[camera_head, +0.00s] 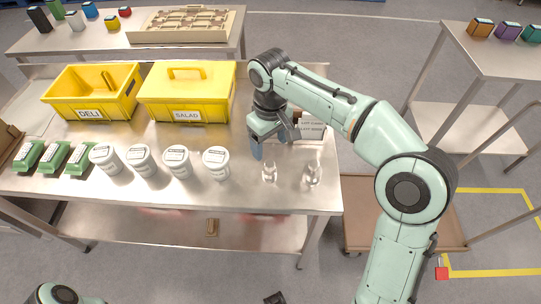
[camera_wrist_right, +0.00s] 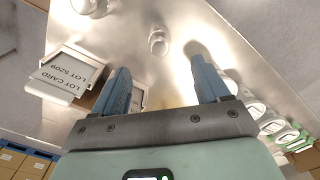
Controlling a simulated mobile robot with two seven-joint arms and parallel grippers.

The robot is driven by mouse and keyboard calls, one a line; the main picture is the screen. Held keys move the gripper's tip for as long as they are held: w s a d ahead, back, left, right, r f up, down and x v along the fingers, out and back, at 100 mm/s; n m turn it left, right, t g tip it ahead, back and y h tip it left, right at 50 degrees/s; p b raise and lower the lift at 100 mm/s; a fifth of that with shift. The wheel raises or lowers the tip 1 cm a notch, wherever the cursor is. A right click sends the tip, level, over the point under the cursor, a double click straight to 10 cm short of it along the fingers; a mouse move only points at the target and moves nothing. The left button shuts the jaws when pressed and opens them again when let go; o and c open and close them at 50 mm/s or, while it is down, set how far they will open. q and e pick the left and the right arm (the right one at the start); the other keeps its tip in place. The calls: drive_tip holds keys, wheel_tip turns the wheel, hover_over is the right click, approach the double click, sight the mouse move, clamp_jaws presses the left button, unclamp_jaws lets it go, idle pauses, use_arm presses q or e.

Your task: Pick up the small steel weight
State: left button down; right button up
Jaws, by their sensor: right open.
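Two shiny steel weights stand upright on the steel table near its front right corner. The small steel weight (camera_head: 269,171) is the left one in the head view; a larger weight (camera_head: 313,174) stands to its right. In the right wrist view the small weight (camera_wrist_right: 158,43) shows beyond the gap between my fingertips, and the larger one (camera_wrist_right: 88,6) is at the top edge. My right gripper (camera_head: 272,146) is open and empty, above and behind the small weight, apart from it; its blue fingers (camera_wrist_right: 160,72) are spread wide. My left gripper is out of view.
A lot card holder (camera_head: 312,131) stands just behind the larger weight, close to my right gripper. White lidded tubs (camera_head: 216,163) and green boxes (camera_head: 53,157) line the table front. Yellow DELI (camera_head: 90,113) and SALAD (camera_head: 186,115) bins stand behind. The table's front edge is bare.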

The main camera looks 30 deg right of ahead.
sight(269, 164)
drive_tip(key=shift+w+d, duration=0.15)
drive_tip(key=f, duration=0.2)
drive_tip(key=f+b, duration=0.1)
drive_tip(key=f, duration=0.4)
drive_tip(key=shift+s, duration=0.25)
drive_tip(key=shift+w+f+b, duration=0.15)
drive_tip(key=shift+f+b, duration=0.15)
drive_tip(key=shift+f, duration=1.2)
drive_tip(key=shift+w+f+b, duration=0.1)
drive_tip(key=shift+f+b, duration=0.2)
drive_tip(key=shift+f, duration=1.15)
drive_tip(key=shift+r, duration=0.1)
clamp_jaws()
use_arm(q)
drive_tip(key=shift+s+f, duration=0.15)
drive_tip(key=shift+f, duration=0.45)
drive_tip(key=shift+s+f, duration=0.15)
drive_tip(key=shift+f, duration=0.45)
